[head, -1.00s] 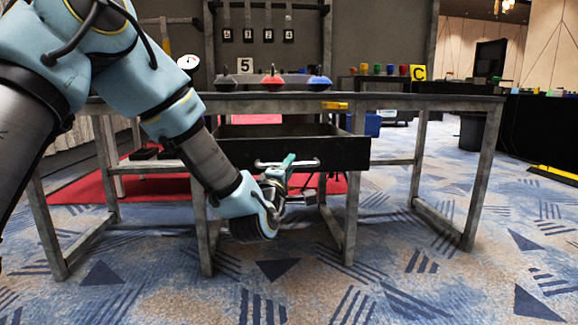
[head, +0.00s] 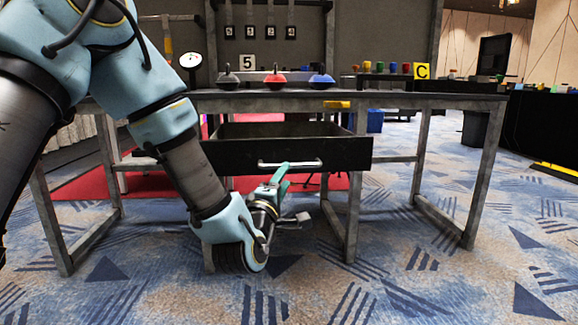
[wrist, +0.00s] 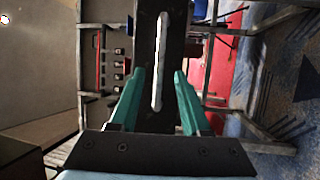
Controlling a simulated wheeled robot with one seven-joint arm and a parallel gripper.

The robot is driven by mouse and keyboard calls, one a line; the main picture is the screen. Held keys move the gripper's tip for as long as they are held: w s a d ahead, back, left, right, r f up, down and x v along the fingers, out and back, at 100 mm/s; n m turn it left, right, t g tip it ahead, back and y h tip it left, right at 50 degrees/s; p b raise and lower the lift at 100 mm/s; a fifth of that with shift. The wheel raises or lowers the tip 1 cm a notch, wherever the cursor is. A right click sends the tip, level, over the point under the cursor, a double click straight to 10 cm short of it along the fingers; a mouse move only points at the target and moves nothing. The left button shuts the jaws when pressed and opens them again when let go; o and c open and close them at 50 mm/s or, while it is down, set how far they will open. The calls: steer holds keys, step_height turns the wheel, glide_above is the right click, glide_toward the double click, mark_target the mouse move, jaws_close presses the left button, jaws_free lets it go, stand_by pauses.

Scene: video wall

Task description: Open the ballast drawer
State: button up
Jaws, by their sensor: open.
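The ballast drawer (head: 345,155) is a dark box under the workbench top, pulled out towards me so that its inside shows. Its pale bar handle (head: 290,164) runs across the front face. My gripper (head: 284,173) is just below and in front of the handle, with green fingers. In the wrist view the handle (wrist: 160,62) lies ahead, between the lines of the two open fingers (wrist: 159,80). The fingers are apart and hold nothing. I cannot tell how much gap there is between fingertips and handle.
The workbench top (head: 420,101) carries grey, red (head: 274,78) and blue weights, and a yellow tag (head: 337,104) sits on its front edge. Metal legs (head: 352,215) stand beside the drawer. Patterned carpet in front is clear.

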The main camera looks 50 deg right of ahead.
steer(key=shift+v, duration=2)
steer(key=shift+p, duration=0.3)
steer(key=w+a+f+m+g+y+p, duration=0.1)
steer(key=w+a+m+y+p, duration=0.15)
steer(key=w+a+y, duration=0.5)
steer(key=w+a+f+m+y+p, duration=0.2)
steer(key=w+a+y+p, duration=0.1)
steer(key=w+a, duration=0.8)
steer(key=s+a+m+g+y+p, duration=0.1)
steer(key=a+g+y+p, duration=0.25)
steer(key=a, duration=1.35)
steer(key=s+a+r+g+y+p, duration=0.25)
steer(key=s+a, duration=0.45)
steer(key=a, duration=0.6)
steer(key=w+d+p+v, duration=0.1)
steer(key=w+p+v, duration=0.1)
steer(key=p+v, duration=1)
steer(key=w+d+r+p+v, duration=0.1)
steer(key=w+p+v, duration=0.1)
steer(key=p+v, duration=1)
steer(key=w+d+p+v, duration=0.1)
steer(key=w+p+v, duration=0.1)
steer(key=p+v, duration=1.1)
steer(key=shift+w+r+g+y, duration=0.2)
steer(key=shift+r+g+y, duration=0.25)
steer(key=shift+r, duration=0.55)
